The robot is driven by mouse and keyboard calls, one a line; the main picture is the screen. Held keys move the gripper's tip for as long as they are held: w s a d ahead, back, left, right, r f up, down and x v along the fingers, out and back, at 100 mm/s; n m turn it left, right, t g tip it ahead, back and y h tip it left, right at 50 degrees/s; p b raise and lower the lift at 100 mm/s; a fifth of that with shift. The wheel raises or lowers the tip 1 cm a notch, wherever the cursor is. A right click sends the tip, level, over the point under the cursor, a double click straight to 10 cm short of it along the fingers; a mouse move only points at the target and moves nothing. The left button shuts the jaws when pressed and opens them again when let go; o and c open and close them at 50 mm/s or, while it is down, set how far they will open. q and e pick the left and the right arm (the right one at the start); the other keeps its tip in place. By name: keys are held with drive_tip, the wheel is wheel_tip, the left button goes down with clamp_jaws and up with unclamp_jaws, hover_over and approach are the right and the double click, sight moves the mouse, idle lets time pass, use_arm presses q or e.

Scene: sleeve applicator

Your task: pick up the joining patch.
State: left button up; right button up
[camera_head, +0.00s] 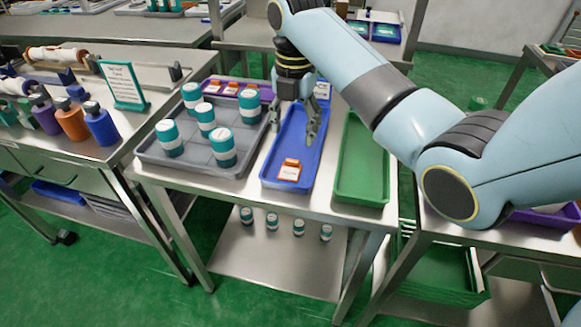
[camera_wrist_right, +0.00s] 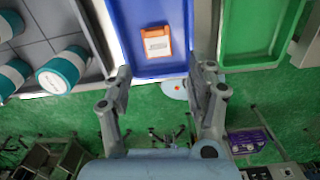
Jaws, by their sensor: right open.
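A small orange patch with a white label, which I take for the joining patch (camera_head: 289,170), lies flat near the front end of the blue tray (camera_head: 272,181). In the right wrist view the patch (camera_wrist_right: 156,42) shows beyond my fingertips, inside the blue tray. My right gripper (camera_head: 294,122) is open and empty, pointing down over the back half of the blue tray, apart from the patch. Its two spread fingers (camera_wrist_right: 160,80) frame the lower part of the right wrist view. My left gripper is not in view.
A grey divided tray (camera_head: 185,150) with several teal-and-white jars stands left of the blue tray. A green tray (camera_head: 362,170) lies empty on the right. A purple tray (camera_head: 262,92) behind holds more orange-and-white pieces. A left table carries bottles (camera_head: 101,125) and a teal sign.

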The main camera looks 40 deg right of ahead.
sight(292, 162)
drive_tip(key=shift+n, duration=0.6)
drive_tip(key=f, duration=0.6)
drive_tip(key=w+f, duration=0.1)
drive_tip(key=f, duration=0.3)
drive_tip(key=shift+d, duration=0.1)
drive_tip(key=shift+c, duration=0.2)
drive_tip(key=shift+s, duration=0.1)
drive_tip(key=c, duration=0.8)
